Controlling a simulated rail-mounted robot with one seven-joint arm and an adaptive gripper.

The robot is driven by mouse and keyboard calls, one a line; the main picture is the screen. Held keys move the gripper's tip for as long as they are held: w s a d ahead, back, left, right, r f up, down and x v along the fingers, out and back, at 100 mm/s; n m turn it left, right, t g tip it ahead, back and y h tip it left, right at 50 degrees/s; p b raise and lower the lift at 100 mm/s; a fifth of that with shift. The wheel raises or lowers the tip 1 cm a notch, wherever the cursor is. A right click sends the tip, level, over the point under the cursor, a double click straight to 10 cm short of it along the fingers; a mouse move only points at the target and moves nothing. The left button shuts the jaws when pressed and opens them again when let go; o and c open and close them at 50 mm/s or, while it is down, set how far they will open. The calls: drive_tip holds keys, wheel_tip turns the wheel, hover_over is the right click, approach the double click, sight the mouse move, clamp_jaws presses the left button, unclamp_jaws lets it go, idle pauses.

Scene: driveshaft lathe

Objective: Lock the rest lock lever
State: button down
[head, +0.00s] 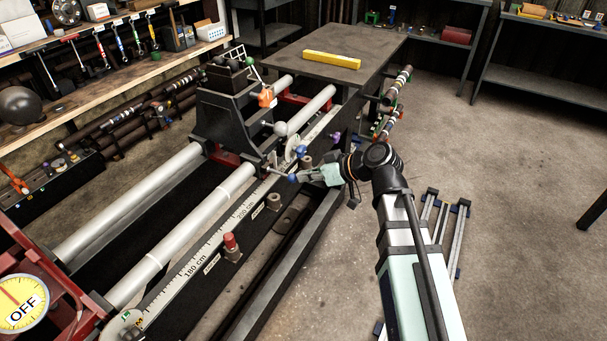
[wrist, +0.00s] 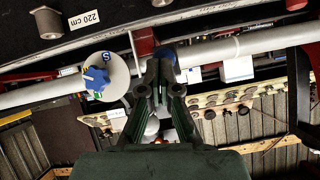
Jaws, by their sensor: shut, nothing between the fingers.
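A short lever with a blue ball end (head: 292,178) sticks out low at the front of the black rest (head: 228,112) in the head view; it looks like the rest lock lever. My gripper (head: 306,176) is right beside that blue end, on its right. In the wrist view my gripper (wrist: 158,72) is shut with nothing between the fingers. The blue end (wrist: 166,53) shows just past the fingertips and is partly hidden by them. I cannot tell whether they touch. A white disc (wrist: 118,72) with a blue star knob (wrist: 96,79) is to the left.
The rest stands across two silvery rails (head: 190,215). A ruler (head: 205,257) and a red-topped post (head: 230,241) lie along the near side. A grey ball handle (head: 280,128) and an orange knob (head: 266,98) are above the lever. Open floor (head: 500,180) is at the right.

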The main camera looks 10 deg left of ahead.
drive_tip(key=s+d, duration=0.2)
drive_tip(key=d, duration=0.7)
drive_tip(key=shift+r, duration=0.35)
drive_tip(key=shift+a, duration=0.1)
